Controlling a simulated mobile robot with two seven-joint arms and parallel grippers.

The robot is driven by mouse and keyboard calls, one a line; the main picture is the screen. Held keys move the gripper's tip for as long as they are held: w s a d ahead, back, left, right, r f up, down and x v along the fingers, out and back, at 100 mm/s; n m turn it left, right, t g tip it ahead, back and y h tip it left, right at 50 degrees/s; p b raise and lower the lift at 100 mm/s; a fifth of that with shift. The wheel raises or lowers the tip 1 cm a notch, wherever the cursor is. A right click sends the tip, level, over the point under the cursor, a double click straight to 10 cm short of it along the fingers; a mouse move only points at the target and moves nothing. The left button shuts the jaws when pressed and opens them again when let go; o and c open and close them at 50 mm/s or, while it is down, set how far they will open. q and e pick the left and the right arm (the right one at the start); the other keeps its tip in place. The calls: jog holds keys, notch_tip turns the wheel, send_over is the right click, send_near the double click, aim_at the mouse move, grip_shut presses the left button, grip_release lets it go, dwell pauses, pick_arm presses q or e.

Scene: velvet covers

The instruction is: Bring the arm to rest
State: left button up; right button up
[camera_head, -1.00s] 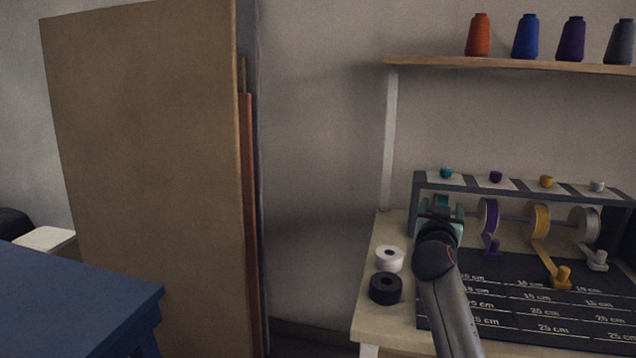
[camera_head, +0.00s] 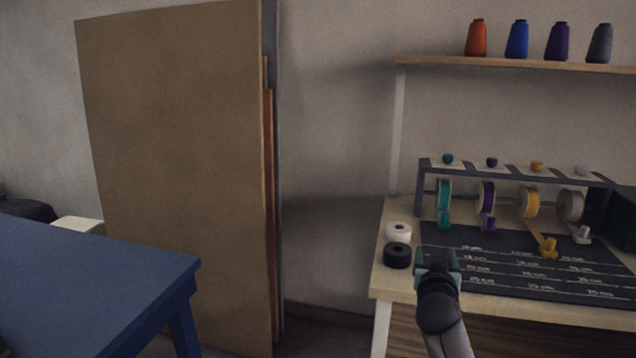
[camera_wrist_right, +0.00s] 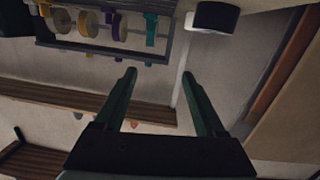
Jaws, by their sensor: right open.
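My right gripper (camera_head: 437,258) is over the front left part of the worktable in the head view, in front of the black measuring mat (camera_head: 520,262). In the right wrist view my right gripper (camera_wrist_right: 158,80) shows two green fingers spread wide with nothing between them. Past the fingers that view shows the ribbon rack (camera_wrist_right: 100,45) and the wall, turned upside down. My left gripper is not in view.
The ribbon rack (camera_head: 510,172) holds several ribbon spools above the mat. A white roll (camera_head: 399,232) and a black roll (camera_head: 397,256) lie left of the mat. Thread cones stand on the shelf (camera_head: 510,63). A blue table (camera_head: 90,280) and tall boards (camera_head: 175,180) are at left.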

jog(key=s+a+f+n+g+y, duration=0.2)
jog(key=s+a+f+y, duration=0.15)
jog(key=s+f, duration=1.05)
jog(key=s+a+f+n+g+y, duration=0.3)
jog(key=s+a+f, duration=0.1)
jog(key=s+f, duration=0.95)
jog(key=s+a+f+g+y, duration=0.1)
jog(key=s+a+f, duration=0.1)
jog(key=s, duration=0.4)
jog(key=s+a+f+g+y, duration=0.1)
jog(key=s+a, duration=0.1)
jog(key=s, duration=0.4)
pick_arm(q)
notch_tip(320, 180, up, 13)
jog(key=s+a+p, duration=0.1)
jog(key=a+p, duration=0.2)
jog(key=p, duration=1.4)
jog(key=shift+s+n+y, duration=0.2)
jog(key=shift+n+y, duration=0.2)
pick_arm(e)
jog(key=s+d+r, duration=0.1)
jog(key=d+r, duration=0.2)
jog(key=r, duration=1)
jog(key=shift+s+t+h, duration=0.2)
jog(key=shift+t+h, duration=0.15)
jog(key=shift+t, duration=0.05)
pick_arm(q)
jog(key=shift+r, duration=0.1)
